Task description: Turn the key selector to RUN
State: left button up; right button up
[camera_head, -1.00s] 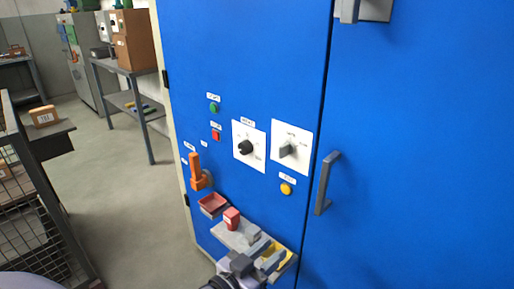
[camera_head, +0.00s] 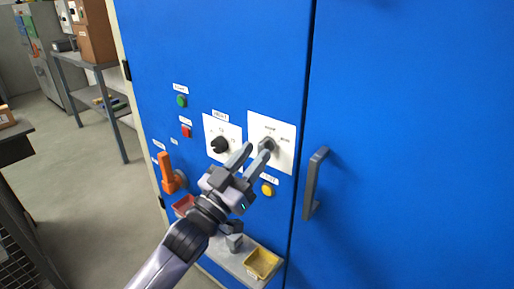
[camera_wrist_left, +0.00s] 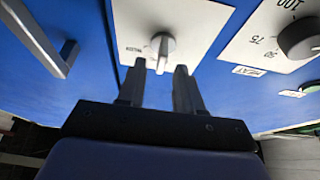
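The key selector (camera_head: 267,144) is a grey knob on a white plate (camera_head: 258,122) on the blue cabinet front. Small labels sit above and to the right of it; they are too small to read surely. My left gripper (camera_head: 257,150) is open, its fingertips close to the knob. In the left wrist view the knob (camera_wrist_left: 162,45) lies just beyond the gap between the open fingers (camera_wrist_left: 157,80), its grip bar nearly upright in that picture. I cannot tell whether a finger touches it. My right gripper is not in view.
A black dial (camera_head: 220,145) is left of the selector, with a yellow button (camera_head: 267,190) below the selector. A grey door handle (camera_head: 314,183) stands out at right. An orange lever (camera_head: 168,173), red tray (camera_head: 184,205) and yellow tray (camera_head: 263,263) are lower down.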

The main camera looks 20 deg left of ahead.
pick_arm(q)
jog(key=shift+x, duration=1.15)
grip_shut()
